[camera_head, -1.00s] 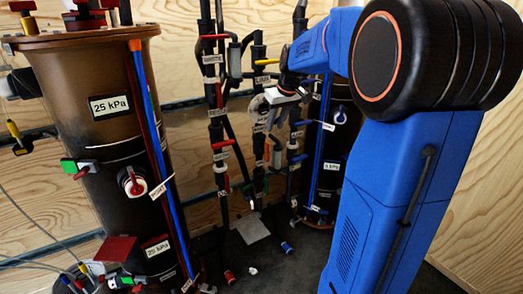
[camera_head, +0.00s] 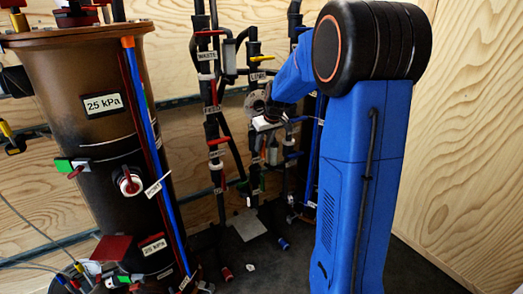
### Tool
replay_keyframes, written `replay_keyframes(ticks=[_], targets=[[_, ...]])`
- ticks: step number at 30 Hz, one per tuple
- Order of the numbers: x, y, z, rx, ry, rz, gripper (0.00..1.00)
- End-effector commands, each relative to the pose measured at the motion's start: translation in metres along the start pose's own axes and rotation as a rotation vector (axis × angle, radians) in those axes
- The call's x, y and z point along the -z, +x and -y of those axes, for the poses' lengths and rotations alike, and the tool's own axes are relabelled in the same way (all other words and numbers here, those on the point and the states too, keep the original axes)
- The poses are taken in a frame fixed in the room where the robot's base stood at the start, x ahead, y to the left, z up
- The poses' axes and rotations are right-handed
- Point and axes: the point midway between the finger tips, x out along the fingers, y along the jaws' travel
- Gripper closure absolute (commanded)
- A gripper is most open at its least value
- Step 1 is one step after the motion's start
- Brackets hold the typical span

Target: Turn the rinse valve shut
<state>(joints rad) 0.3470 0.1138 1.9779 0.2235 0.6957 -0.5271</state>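My gripper (camera_head: 267,124) is small and pale in the head view, at the pipe stand between the two tanks, beside the middle pipe. My blue arm partly covers this area, and the fingers are too small to tell open from shut. The stand carries several valve handles: a red one (camera_head: 210,33) near the top left, a red one (camera_head: 219,141) lower on the left pipe, a yellow one (camera_head: 262,57), and blue ones (camera_head: 298,119) on the right pipe. I cannot read which label marks the rinse valve. Contact between gripper and a handle cannot be told.
A large brown tank (camera_head: 85,145) with 25 kPa labels stands at the left. A dark tank is mostly hidden behind my arm. A grey plate (camera_head: 248,225) lies on the dark floor. Plywood walls (camera_head: 455,130) close the back and right. Cables run at the lower left.

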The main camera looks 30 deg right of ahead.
Motion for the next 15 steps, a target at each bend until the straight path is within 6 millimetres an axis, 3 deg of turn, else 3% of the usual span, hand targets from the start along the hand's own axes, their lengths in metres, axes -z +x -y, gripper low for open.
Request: replay_keyframes(ticks=[6, 15], targets=[[0.0, 0.026, 0.0, 0.001, 0.0, 0.0, 0.72], [0.0, 0.034, 0.0, 0.0, -0.001, 0.0, 0.72]])
